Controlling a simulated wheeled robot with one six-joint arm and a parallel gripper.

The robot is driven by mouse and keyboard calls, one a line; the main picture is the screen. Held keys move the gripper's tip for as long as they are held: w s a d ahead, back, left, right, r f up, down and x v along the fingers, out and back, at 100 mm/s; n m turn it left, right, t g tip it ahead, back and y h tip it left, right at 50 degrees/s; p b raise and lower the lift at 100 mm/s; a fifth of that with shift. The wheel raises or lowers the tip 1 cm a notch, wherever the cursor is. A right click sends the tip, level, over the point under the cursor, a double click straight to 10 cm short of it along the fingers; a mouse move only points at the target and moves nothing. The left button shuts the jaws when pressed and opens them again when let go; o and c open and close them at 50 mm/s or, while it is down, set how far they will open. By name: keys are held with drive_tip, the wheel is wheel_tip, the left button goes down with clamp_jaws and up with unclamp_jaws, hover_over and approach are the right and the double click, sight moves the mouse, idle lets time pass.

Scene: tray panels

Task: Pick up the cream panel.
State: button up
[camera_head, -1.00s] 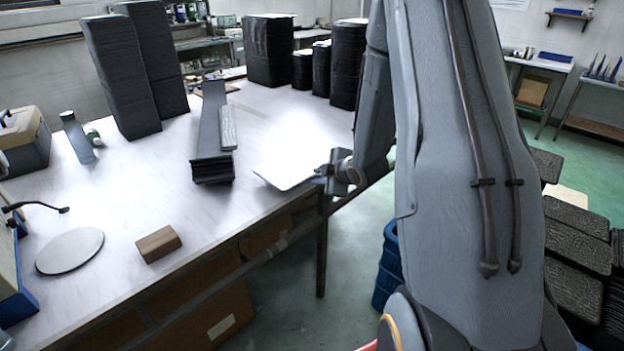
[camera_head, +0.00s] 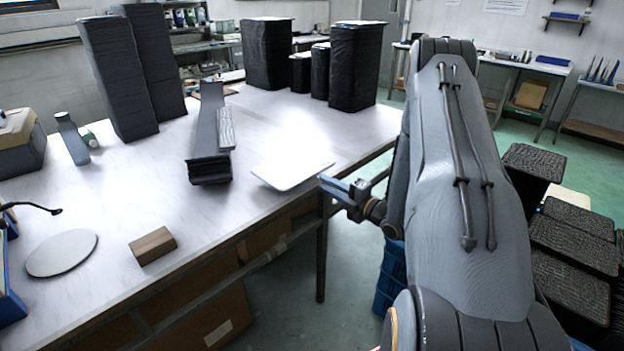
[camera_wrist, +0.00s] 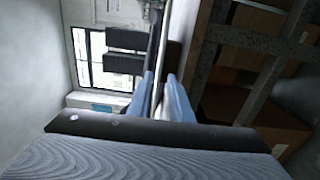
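The cream panel (camera_head: 290,173), a thin pale sheet with rounded corners, lies flat at the table's front edge in the head view, washed out by glare. My gripper (camera_head: 328,183) is at its right front side, just off the table edge, with its blue fingers pointing at the panel. In the wrist view the two blue fingers (camera_wrist: 160,98) stand apart. A thin pale strip, likely the panel seen edge-on, lines up with the gap between them. I cannot tell whether either finger touches it.
A blue crate (camera_head: 389,278) stands on the floor below. More black stacks (camera_head: 570,250) stand at right.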

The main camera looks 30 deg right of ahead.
sight(312, 176)
drive_tip(key=shift+b+x, duration=0.95)
drive_tip(key=shift+x, duration=2.25)
clamp_jaws()
drive_tip(key=shift+r+p, duration=0.8)
drive_tip(key=shift+r, duration=0.5)
drive_tip(key=shift+f, duration=0.1)
